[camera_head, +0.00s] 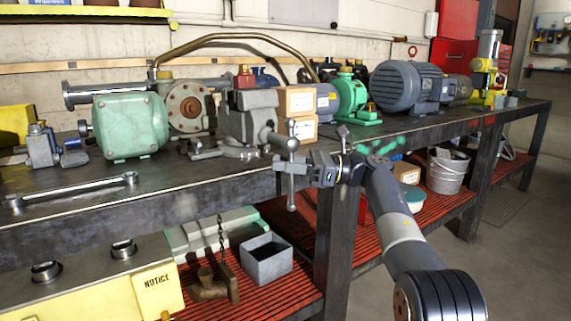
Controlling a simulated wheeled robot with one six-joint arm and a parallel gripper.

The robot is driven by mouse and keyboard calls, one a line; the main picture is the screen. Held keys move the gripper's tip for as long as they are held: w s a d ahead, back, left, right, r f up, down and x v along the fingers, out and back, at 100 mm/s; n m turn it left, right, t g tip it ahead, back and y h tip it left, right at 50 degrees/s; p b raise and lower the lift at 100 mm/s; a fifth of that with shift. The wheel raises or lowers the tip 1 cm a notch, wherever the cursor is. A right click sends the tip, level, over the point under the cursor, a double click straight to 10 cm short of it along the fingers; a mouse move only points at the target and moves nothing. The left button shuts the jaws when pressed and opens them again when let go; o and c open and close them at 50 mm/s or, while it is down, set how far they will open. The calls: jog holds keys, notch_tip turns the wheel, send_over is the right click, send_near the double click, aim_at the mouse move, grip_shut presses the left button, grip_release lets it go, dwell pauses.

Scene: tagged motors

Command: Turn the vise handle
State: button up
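The grey bench vise (250,115) stands near the front edge of the workbench. Its handle (291,190) is a thin metal bar with knobbed ends, hanging near vertical in front of the bench edge. My gripper (308,168) comes in from the right, and its tip is level with the middle of the handle and appears to meet it or lie very close. The fingers are small and overlap the handle in this view, so I cannot tell whether they are closed on it.
A red slatted shelf (290,305) below holds a grey bin (266,260). Open floor lies right.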

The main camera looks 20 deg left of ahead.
jog(key=p+v, duration=0.2)
jog(key=v, duration=0.8)
jog(key=shift+w+d+p, duration=0.15)
jog(key=shift+d+p, duration=0.2)
jog(key=shift+d, duration=0.05)
jog(key=b+x, duration=0.3)
jog(key=x, duration=0.8)
jog(key=shift+d, duration=0.1)
